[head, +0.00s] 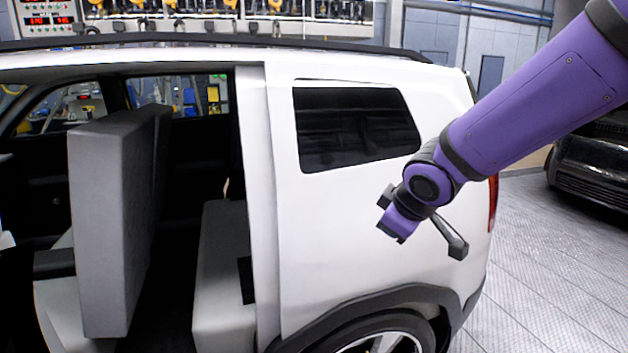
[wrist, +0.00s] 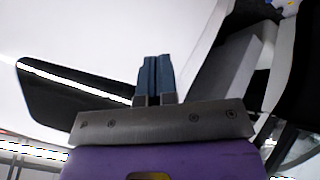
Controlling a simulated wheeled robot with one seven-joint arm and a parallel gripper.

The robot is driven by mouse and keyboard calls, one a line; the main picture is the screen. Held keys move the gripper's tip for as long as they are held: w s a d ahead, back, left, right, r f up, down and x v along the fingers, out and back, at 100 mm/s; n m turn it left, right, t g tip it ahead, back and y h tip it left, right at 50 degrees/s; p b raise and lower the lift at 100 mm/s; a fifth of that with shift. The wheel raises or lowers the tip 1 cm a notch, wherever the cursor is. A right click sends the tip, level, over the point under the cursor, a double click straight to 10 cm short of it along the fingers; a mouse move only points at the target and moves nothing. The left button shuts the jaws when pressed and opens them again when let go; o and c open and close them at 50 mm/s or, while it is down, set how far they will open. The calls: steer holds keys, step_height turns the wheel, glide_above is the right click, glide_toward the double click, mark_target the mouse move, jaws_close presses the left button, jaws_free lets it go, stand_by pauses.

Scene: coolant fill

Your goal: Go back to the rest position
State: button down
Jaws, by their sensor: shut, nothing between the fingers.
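My gripper (wrist: 154,78) shows in the wrist view with its two dark blue-grey fingers together and nothing between them. In the head view my purple arm comes down from the upper right. Its wrist end, with my gripper (head: 390,222), hangs in front of the white car's (head: 340,230) rear side panel, below the dark rear side window (head: 355,130). The fingers are too small and dark to make out there. I cannot tell how wide the gap to the panel is.
The car's side is open at the left, showing grey seats (head: 105,230). A rear wheel (head: 385,340) is below my wrist. A black car (head: 595,165) stands at the far right. Grey patterned floor (head: 545,270) is clear at the lower right.

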steer(key=s+d+r+m+h, duration=0.2)
steer(key=s+d+r+m, duration=0.45)
steer(key=s+d, duration=0.4)
steer(key=s+d+r+m+g, duration=0.1)
steer(key=s+d+m, duration=0.3)
steer(key=s, duration=0.8)
steer(key=shift+s+d+r+g+y, duration=0.2)
steer(key=shift+d+r+g+y, duration=0.15)
steer(key=shift+d+r, duration=0.4)
steer(key=shift+a+r, duration=0.1)
steer(key=shift+a, duration=0.15)
